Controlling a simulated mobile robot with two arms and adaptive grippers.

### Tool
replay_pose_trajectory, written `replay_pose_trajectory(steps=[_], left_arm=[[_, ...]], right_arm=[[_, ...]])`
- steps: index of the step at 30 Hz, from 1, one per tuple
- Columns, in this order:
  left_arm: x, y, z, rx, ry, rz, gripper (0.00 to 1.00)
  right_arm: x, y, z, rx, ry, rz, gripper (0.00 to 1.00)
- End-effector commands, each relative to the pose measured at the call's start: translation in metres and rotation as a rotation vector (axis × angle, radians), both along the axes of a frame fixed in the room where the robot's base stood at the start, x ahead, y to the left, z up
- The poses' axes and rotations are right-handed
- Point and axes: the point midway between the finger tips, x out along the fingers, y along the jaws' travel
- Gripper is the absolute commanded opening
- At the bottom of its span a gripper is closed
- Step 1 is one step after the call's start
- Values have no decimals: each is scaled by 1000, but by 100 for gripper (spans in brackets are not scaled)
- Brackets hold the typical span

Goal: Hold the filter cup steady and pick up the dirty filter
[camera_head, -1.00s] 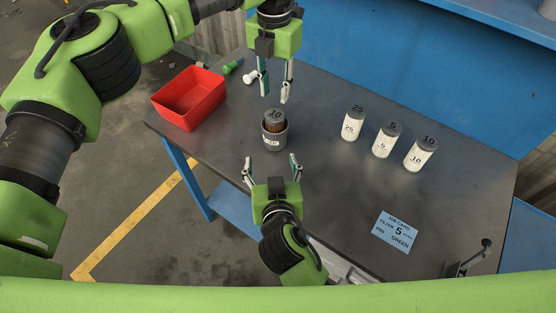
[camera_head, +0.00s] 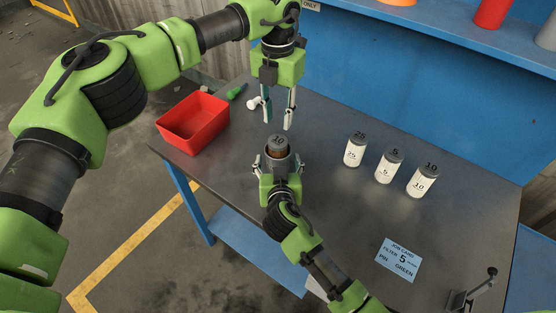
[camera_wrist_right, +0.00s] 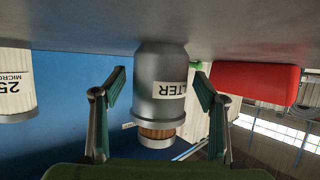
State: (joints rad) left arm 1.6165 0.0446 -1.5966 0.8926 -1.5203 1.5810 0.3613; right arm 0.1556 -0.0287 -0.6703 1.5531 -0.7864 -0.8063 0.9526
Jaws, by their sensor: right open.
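The grey filter cup (camera_head: 280,164) stands upright on the table. The dirty filter (camera_head: 278,146), with a dark cap marked 10, stands in it with its top above the rim. My right gripper (camera_head: 278,161) is open, with its fingers on either side of the cup. In the right wrist view, upside down, the cup (camera_wrist_right: 160,70) lies between the open fingers with gaps at both sides, and the brown pleated filter (camera_wrist_right: 156,132) pokes out of it. My left gripper (camera_head: 278,120) is open and empty, pointing down above and just behind the filter.
A red bin (camera_head: 195,123) stands at the table's left. Three labelled filters, 25 (camera_head: 355,149), 5 (camera_head: 389,167) and 10 (camera_head: 422,181), stand at right. A blue job card (camera_head: 398,260) lies in front.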

Motion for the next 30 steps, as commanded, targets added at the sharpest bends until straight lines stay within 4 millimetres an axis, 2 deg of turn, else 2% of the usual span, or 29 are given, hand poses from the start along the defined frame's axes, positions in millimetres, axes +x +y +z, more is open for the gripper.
replay_pose_trajectory(steps=[11, 13, 17, 21, 22, 25, 28, 30], left_arm=[[0, 0, 0, 0, 0, 0, 28], [0, 0, 0, 0, 0, 0, 28], [0, 0, 0, 0, 0, 0, 28], [0, 0, 0, 0, 0, 0, 28], [0, 0, 0, 0, 0, 0, 30], [-4, -2, -3, -14, 14, 6, 56], [-22, -13, -13, -84, 84, 40, 56], [-45, -27, -22, -172, 175, 89, 56]], right_arm=[[6, 1, -2, 0, 0, 1, 66], [6, 1, -2, 0, 1, 1, 53], [6, 1, -2, 0, 1, 1, 19], [5, 1, -2, 0, 1, 1, 17], [5, 1, -2, 0, 1, 1, 17], [5, 1, -2, 0, 1, 1, 17], [5, 1, -3, 0, 1, 1, 17], [5, 0, -3, 0, 1, 0, 17]])
